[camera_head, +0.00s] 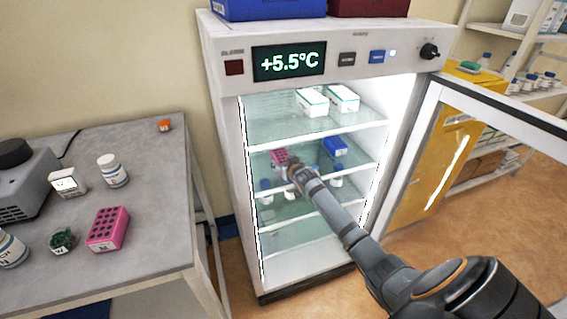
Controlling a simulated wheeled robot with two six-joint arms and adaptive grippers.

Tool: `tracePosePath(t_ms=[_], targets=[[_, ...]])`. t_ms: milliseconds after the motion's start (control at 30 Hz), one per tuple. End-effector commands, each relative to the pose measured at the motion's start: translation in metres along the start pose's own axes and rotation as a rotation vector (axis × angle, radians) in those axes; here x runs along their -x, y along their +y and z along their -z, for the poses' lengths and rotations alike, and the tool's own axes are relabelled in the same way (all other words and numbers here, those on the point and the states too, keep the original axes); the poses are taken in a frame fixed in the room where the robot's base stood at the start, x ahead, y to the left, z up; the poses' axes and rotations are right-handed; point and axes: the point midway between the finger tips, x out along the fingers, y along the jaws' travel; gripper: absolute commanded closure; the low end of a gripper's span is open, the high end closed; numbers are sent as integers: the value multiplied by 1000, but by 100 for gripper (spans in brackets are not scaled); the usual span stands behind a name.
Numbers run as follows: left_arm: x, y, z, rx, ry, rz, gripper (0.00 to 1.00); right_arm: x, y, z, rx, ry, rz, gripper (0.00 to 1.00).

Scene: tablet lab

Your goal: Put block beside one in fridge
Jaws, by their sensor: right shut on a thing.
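The fridge (222,120) stands open, its glass door swung to the right. My right gripper (294,170) reaches inside at the middle shelf level. It is shut on a pink block (279,156), which shows just beyond the fingertips and is partly hidden by them. I cannot tell whether this block touches the shelf. A blue block (335,146) sits on the shelf to its right, a short gap apart. Another pink block (108,228) with holes on top lies on the grey table at left. My left gripper is not in view.
White boxes (312,102) stand on the fridge's upper shelf, and small bottles (265,190) stand on a lower one. The grey table (150,195) carries jars (112,171), a small white box (68,182) and a grey machine (25,185). The open door bounds the right side.

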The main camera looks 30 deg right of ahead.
Motion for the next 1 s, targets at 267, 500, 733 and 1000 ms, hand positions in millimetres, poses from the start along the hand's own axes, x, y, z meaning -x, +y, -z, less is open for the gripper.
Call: tracePosePath(t_ms=[267,500,733,1000], targets=[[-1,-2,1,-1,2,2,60,-1,0,-3,0,-1,-1,37],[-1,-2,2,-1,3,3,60,-1,0,-3,0,-1,-1,21],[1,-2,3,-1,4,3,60,0,0,1,0,0,-1,21],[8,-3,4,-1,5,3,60,50,2,0,8,-2,-1,21]])
